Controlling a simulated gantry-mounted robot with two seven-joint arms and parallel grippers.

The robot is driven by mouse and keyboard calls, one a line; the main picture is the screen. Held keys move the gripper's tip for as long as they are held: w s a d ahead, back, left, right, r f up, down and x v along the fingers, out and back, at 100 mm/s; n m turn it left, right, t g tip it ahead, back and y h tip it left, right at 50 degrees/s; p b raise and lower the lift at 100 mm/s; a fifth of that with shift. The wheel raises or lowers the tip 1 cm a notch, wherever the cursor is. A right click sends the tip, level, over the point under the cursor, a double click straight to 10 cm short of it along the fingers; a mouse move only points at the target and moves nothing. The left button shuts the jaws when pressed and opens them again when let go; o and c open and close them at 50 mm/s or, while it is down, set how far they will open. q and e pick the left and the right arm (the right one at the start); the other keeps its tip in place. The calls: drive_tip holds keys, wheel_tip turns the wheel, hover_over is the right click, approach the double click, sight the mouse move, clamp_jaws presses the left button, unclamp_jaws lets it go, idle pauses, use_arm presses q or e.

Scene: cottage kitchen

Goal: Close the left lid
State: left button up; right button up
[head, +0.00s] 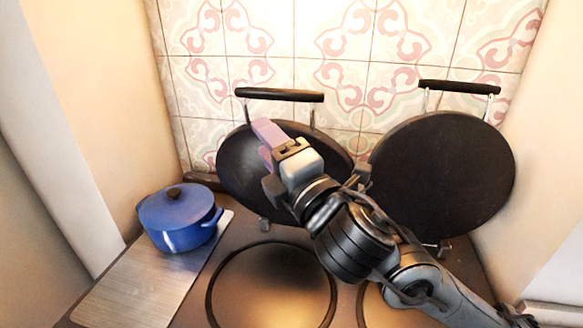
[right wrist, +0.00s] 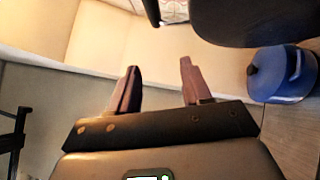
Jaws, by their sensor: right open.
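The left lid (head: 238,172) is a round black lid standing raised against the tiled wall, with a black bar handle (head: 280,95) at its top. My right gripper (head: 266,138) is in front of its upper part in the head view. Its purple fingers are apart with nothing between them. In the right wrist view, the fingers (right wrist: 158,85) point past a dark lid edge (right wrist: 250,18) at the upper right. I cannot tell whether the gripper touches the lid. My right arm hides the lid's lower right side. My left gripper is not in view.
The right lid (head: 445,180) also stands raised, partly behind my right arm. A blue pot (head: 178,217) with a lid sits on the board (head: 135,285) at left; it also shows in the right wrist view (right wrist: 280,75). A round burner plate (head: 272,290) lies in front, clear.

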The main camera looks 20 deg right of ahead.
drive_tip(key=v, duration=0.9)
